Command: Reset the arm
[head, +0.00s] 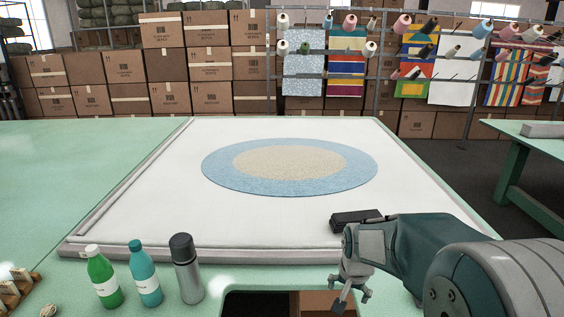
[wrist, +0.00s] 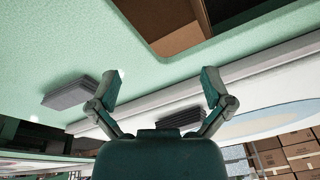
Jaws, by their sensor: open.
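My arm enters from the lower right of the head view and is bent, with its end low over the table's front part. My gripper (head: 350,290) hangs by the front right of the white framed cloth, close to the cut-out in the table. In the wrist view my gripper (wrist: 162,82) shows two fingers spread wide apart, with nothing between the tips. The white cloth (head: 140,195) carries a round tufted piece (head: 290,166), with a blue ring and a beige middle.
A black object (head: 355,219) lies just behind my gripper. A green bottle (head: 103,278), a teal bottle (head: 145,275) and a grey flask (head: 186,270) stand front left. The opening (head: 255,303) is in front. A grey block (wrist: 70,92) lies on the table.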

